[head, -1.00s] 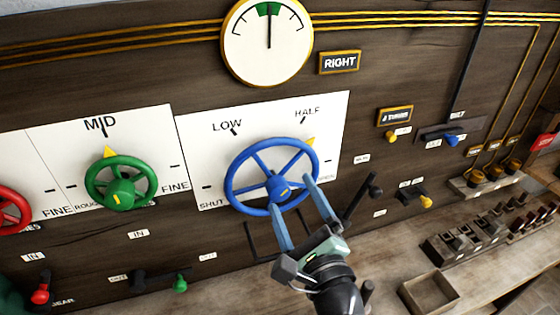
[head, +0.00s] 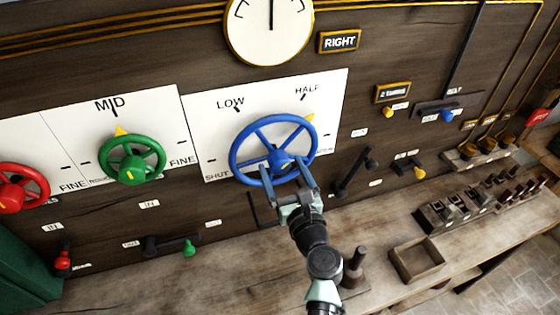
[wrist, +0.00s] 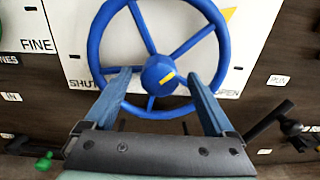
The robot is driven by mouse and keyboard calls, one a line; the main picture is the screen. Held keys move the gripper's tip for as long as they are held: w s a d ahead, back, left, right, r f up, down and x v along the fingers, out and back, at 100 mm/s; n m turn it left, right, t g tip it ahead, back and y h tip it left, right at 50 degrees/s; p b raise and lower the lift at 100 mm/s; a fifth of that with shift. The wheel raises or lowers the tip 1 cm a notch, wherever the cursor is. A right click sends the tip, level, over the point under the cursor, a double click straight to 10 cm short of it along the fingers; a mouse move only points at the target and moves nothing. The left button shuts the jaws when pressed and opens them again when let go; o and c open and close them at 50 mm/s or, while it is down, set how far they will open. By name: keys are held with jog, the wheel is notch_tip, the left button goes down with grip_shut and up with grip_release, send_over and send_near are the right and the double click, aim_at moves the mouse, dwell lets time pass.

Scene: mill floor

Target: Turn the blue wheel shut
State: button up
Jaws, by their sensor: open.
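The blue wheel (head: 283,163) is mounted on a white dial plate (head: 207,131) marked SHUT, LOW and HALF. Its yellow pointer (head: 310,117) stands at the upper right, past the HALF mark. In the wrist view the wheel's hub (wrist: 160,76) carries a short yellow stripe, and the word OPEN shows at lower right. My gripper (head: 283,167) is open in front of the wheel's lower part. In the wrist view its fingertips (wrist: 159,74) lie one on each side of the hub, across the lower rim. I cannot tell whether they touch the wheel.
A green wheel (head: 132,160) and a red wheel (head: 20,187) stand to the left. A black lever (head: 355,172) is close to the right of my gripper. A wooden bench (head: 230,250) below holds an open box (head: 417,260) and rows of switches. A round gauge (head: 270,28) hangs above.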

jog(key=shift+x, duration=1.1)
jog(key=c, duration=1.4)
